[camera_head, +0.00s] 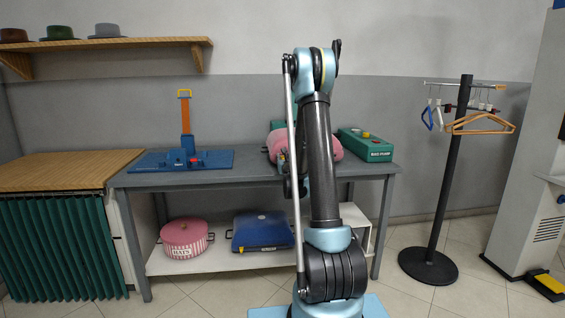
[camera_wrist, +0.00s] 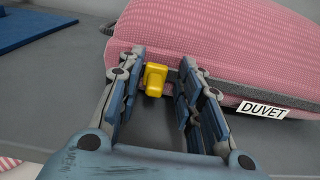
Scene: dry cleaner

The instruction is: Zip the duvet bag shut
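The pink duvet bag (camera_wrist: 215,35) lies on the grey table, with a white "DUVET" label (camera_wrist: 263,109) on its near right side. In the head view the bag (camera_head: 336,142) is partly hidden behind my arm. A yellow zip pull (camera_wrist: 155,79) sits at the bag's near left end. My gripper (camera_wrist: 160,70) is open, with one finger on each side of the pull and visible gaps between. A grey band runs along the bag's side to the right. I cannot tell how much of the zip is open.
The grey table (camera_head: 240,178) also bears a blue board with an orange upright (camera_head: 186,117) at left and a green "BAG PUMP" box (camera_head: 366,146) at right. A striped tub (camera_head: 186,240) and a blue case (camera_head: 262,231) stand on the shelf below. A hanger stand (camera_head: 447,180) is at right.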

